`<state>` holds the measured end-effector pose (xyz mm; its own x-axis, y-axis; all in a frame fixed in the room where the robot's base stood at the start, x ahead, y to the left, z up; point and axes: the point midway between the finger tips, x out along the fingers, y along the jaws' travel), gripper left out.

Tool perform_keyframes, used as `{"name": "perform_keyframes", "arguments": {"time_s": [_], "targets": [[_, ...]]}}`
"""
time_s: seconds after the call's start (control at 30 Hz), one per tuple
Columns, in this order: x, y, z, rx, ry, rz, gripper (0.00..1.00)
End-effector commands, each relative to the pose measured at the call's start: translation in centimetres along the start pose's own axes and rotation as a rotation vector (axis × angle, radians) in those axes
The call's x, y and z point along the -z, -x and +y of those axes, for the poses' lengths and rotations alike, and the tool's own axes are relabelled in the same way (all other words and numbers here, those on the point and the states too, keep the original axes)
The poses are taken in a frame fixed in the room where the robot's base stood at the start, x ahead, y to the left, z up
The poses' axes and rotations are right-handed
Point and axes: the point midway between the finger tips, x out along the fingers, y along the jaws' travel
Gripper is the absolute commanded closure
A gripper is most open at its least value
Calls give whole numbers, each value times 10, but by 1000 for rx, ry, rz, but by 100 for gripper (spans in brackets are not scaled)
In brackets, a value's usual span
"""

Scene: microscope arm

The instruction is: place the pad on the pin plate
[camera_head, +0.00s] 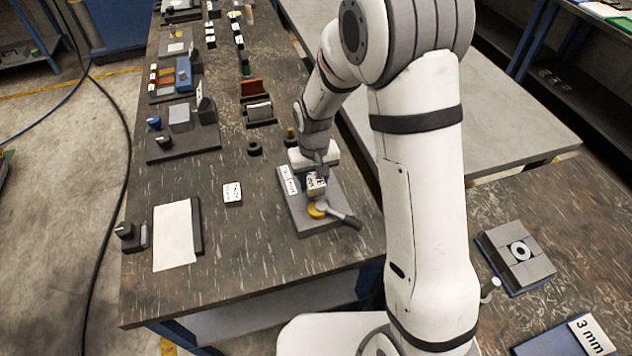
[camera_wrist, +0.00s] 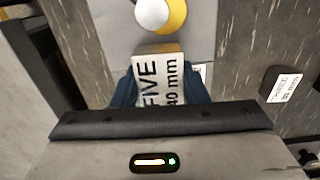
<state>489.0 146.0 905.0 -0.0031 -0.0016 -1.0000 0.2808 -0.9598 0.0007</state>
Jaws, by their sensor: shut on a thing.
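My gripper (camera_head: 315,178) is low over a grey plate (camera_head: 331,188) on the left table. It is shut on a white-faced block marked FIVE 40 mm (camera_wrist: 160,80), with dark blue fingers on both sides. The block also shows in the head view (camera_head: 317,187). In front of it on the plate are a yellow disc (camera_head: 316,211) and a grey lever with a rounded white end (camera_head: 340,214). I cannot tell from the pictures whether the held block is the pad or this plate is the pin plate. Whether the block touches the plate is hidden.
A small block marked THREE (camera_head: 232,193) lies left of the plate; it shows in the wrist view (camera_wrist: 285,86). A white sheet (camera_head: 174,236) is further left. A black ring (camera_head: 254,149) and several fixtures stand behind. A square fixture (camera_head: 517,255) is on the right table.

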Motion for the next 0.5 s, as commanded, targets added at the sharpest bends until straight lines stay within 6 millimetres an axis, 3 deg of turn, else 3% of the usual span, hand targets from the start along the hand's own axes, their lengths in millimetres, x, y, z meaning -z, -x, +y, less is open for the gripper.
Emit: {"name": "perform_keyframes", "arguments": {"time_s": [0.17, 0.37, 0.4, 0.5], "targets": [[1, -23, 1, 0, -1, 1, 100], [3, -25, 1, 0, -2, 8, 100], [2, -26, 1, 0, -2, 6, 59], [2, -25, 1, 0, -2, 6, 50]]}}
